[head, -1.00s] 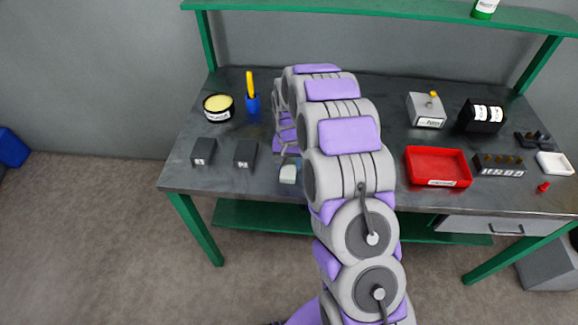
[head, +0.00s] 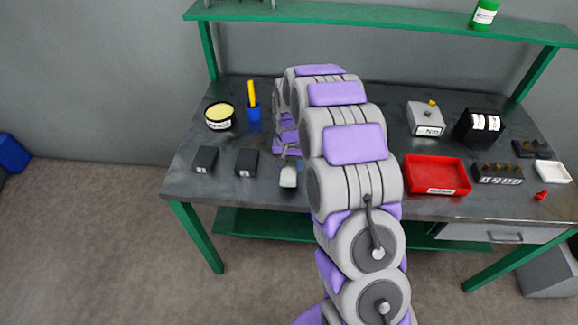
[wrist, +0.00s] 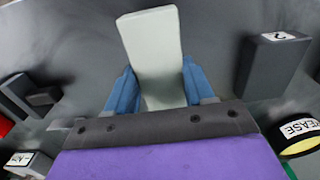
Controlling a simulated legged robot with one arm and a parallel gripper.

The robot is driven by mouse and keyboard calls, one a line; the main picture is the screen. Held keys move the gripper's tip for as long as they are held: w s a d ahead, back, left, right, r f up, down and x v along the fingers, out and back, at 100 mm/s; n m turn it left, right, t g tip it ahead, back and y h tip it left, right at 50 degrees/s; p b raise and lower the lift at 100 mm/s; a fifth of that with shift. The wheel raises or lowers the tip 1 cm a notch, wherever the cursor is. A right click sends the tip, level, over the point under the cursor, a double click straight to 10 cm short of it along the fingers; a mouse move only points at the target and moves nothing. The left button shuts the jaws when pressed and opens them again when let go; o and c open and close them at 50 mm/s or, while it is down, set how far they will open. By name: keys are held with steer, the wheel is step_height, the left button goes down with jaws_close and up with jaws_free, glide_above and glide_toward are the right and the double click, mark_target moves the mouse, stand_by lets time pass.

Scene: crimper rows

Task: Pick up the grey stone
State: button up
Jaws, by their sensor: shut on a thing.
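The grey stone is a pale grey-green block (wrist: 152,50). In the wrist view it stands between the two blue fingers of my gripper (wrist: 157,78), which are shut on its sides. Its far end sticks out past the fingertips. In the head view the stone (head: 289,177) shows at the front edge of the bench, left of my arm. My arm hides much of the gripper there. I cannot tell from these views how far the stone is off the bench top.
Two dark blocks (head: 205,159) (head: 246,162) stand left of the stone on the bench (head: 183,180). A red tray (head: 437,190) lies right of my arm. A green shelf (head: 380,18) spans the back.

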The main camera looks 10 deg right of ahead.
steer(key=s+r+p, duration=0.1)
steer(key=s+p, duration=0.1)
steer(key=s, duration=1.3)
steer(key=shift+s+d+p, duration=0.15)
steer(key=shift+s+p, duration=0.1)
steer(key=shift+p, duration=0.05)
steer(key=shift+r, duration=0.1)
